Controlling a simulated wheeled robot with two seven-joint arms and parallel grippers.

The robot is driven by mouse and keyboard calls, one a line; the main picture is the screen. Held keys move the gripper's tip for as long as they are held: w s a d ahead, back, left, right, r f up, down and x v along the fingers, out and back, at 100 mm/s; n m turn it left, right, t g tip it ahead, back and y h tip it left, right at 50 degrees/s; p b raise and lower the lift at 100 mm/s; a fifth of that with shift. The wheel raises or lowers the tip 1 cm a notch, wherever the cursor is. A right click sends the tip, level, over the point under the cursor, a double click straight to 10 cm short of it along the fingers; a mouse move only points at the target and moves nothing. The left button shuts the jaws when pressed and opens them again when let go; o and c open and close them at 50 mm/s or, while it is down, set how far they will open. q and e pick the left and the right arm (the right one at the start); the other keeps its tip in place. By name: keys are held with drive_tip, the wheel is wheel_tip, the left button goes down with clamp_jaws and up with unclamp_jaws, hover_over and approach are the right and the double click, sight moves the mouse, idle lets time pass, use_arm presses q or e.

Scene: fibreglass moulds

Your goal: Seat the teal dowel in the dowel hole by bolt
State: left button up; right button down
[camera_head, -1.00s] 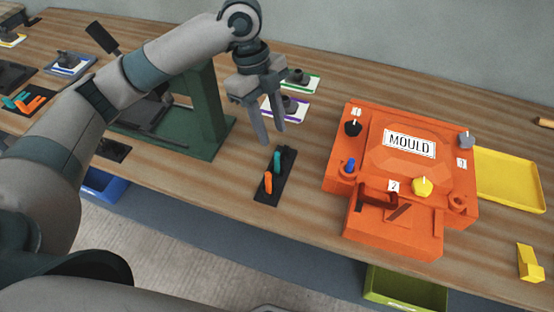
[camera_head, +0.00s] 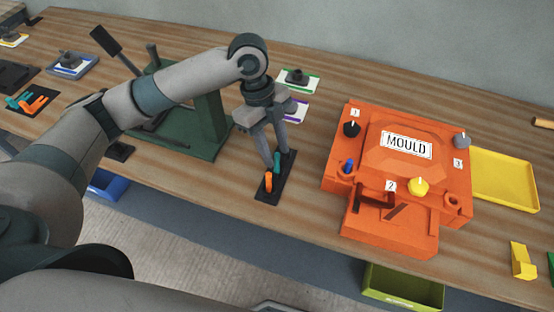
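The teal dowel (camera_head: 277,161) stands next to an orange dowel (camera_head: 268,182) on a small black holder (camera_head: 271,194). My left gripper (camera_head: 277,158) points down at the holder, its two fingers apart, with the teal dowel's top between or just in front of the tips; contact is not clear. The orange mould (camera_head: 345,184) is to the right. It carries a black bolt (camera_head: 352,129) by label 1, a yellow bolt (camera_head: 418,187) by label 2 and a grey bolt (camera_head: 461,141) by label 3. A blue peg (camera_head: 348,167) and a round orange socket (camera_head: 453,201) sit at its corners. My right gripper is out of view.
A yellow tray (camera_head: 505,180) lies right of the mould, and a yellow block (camera_head: 522,261) near the front edge. A green press (camera_head: 208,120) stands behind my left arm. Bare table (camera_head: 308,195) lies between holder and mould. A green bin (camera_head: 403,287) is below the edge.

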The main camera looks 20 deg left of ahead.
use_arm(q)
drive_tip(key=shift+f, duration=0.3)
clamp_jaws()
drive_tip(key=shift+r, duration=0.1)
